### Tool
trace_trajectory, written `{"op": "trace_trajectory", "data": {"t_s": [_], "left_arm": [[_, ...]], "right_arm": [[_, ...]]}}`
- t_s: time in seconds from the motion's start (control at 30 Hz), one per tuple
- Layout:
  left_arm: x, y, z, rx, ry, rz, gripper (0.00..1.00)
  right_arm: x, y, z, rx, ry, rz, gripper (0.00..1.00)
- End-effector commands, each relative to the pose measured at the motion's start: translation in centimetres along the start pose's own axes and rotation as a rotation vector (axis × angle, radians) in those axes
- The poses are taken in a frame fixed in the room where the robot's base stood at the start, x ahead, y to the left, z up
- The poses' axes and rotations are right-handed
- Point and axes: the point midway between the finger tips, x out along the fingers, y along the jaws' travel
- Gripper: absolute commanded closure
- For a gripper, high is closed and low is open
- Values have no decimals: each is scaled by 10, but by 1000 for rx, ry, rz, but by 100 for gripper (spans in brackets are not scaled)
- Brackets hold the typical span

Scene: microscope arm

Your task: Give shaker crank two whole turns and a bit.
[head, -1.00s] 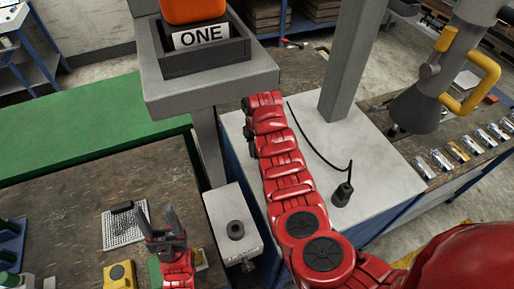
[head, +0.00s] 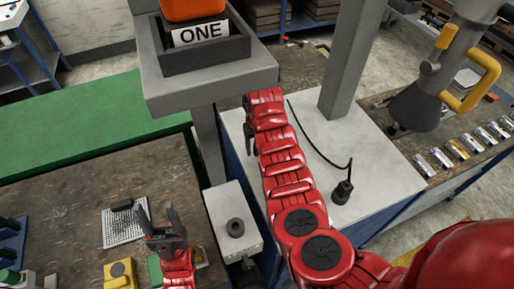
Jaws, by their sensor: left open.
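A light grey box (head: 222,204) with a dark round knob (head: 236,228) on top stands right of the brown bench. A small metal part (head: 249,263) sticks out low at its front; I cannot tell whether this is the shaker crank. My left gripper (head: 157,213) is open and empty, fingers pointing up in the picture, to the left of the grey box and apart from it. My right arm reaches across the pale table from the lower right; its fingers do not show clearly.
A grey tray (head: 207,62) labelled ONE holds an orange thing (head: 194,8). A perforated white plate (head: 123,226) and a yellow block (head: 120,275) lie near my left gripper. A dark cylinder with a cable (head: 342,191) stands on the pale table (head: 385,165).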

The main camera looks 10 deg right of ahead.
Motion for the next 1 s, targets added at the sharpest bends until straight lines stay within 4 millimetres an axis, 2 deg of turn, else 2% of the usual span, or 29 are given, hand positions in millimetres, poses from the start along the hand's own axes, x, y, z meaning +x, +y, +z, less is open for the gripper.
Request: {"op": "trace_trajectory", "data": {"t_s": [0.17,0.27,0.4,0.5,0.8,1.0], "left_arm": [[-16,1,3,0,0,0,40],[-31,2,5,0,0,0,40],[-35,2,6,0,0,0,40],[-38,2,6,0,0,0,40],[-49,2,8,0,0,0,40],[-54,3,9,0,0,0,40]], "right_arm": [[-22,1,1,-1,-5,-1,38],[-47,1,3,-2,-11,0,38],[-84,3,2,-1,-7,4,38],[-101,2,1,1,-4,3,38],[-145,1,0,-1,-5,4,38],[-163,0,0,0,-1,3,38]]}}
